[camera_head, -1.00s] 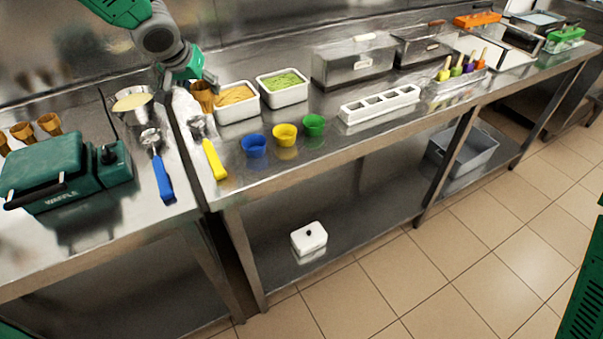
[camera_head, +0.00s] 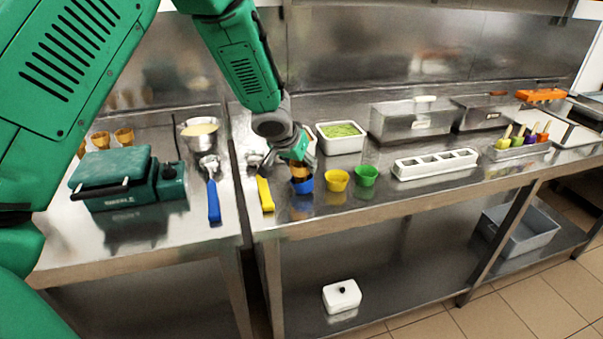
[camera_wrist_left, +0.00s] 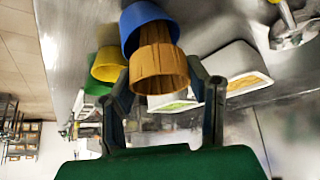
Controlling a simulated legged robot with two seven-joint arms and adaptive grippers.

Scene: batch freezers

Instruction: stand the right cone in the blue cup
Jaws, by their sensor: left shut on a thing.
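The blue cup (camera_head: 303,187) stands on the steel counter at the left end of a row of cups. My left gripper (camera_head: 299,165) is just above it, shut on a brown waffle cone (camera_wrist_left: 158,72). In the left wrist view the cone's wide mouth faces the camera and its narrow end goes into the mouth of the blue cup (camera_wrist_left: 146,18). How deep the cone sits, and whether it touches the cup's bottom, is hidden. My right gripper is not in view.
The yellow cup (camera_head: 337,180) and green cup (camera_head: 366,175) stand right of the blue one. A yellow-handled scoop (camera_head: 265,194) lies to the left. A white tub of green filling (camera_head: 341,138) is behind. Other cones (camera_head: 124,135) stand behind the green waffle iron (camera_head: 125,180).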

